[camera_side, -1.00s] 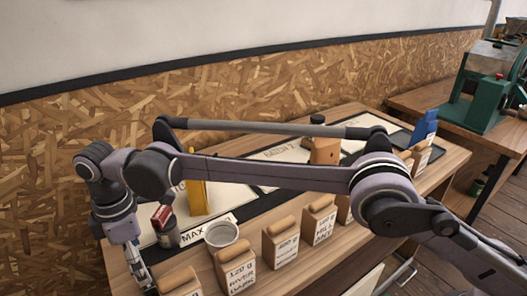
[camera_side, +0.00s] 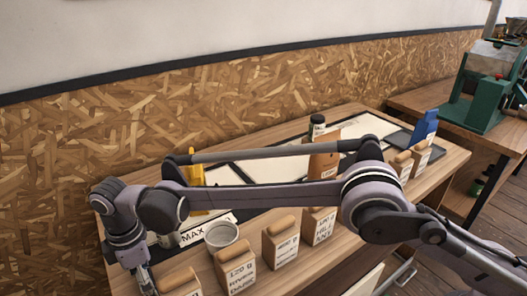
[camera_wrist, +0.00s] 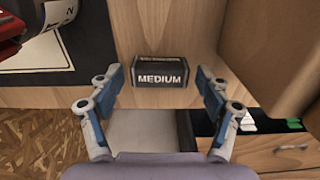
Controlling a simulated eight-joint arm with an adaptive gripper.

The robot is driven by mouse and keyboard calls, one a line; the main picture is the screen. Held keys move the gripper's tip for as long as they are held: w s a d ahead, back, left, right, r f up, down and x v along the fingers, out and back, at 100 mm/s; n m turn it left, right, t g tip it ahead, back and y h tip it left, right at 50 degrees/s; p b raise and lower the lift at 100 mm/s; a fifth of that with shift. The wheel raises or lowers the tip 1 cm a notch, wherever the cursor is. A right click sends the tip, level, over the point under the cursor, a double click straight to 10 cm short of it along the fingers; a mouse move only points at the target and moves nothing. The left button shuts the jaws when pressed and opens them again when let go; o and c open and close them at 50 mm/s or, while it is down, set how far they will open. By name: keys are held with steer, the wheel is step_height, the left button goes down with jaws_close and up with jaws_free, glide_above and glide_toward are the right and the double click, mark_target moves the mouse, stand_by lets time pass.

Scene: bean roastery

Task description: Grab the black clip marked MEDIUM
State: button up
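The black clip marked MEDIUM (camera_wrist: 160,74) lies on the wooden table top in the wrist view, label facing the camera. My gripper (camera_wrist: 158,88) is open, with one fingertip to the left of the clip and one to the right. The clip appears beyond and between the fingertips, with gaps on both sides; I cannot tell the height gap. In the side view my gripper (camera_side: 147,282) is low at the table's near left corner, and the clip cannot be made out there.
A row of labelled bean bags (camera_side: 236,268) stands along the near edge, right of my gripper. A metal cup (camera_side: 221,237) is behind them. A red-and-dark object (camera_wrist: 22,22) is at the wrist view's upper left.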

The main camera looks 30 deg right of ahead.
steer(key=c, duration=0.4)
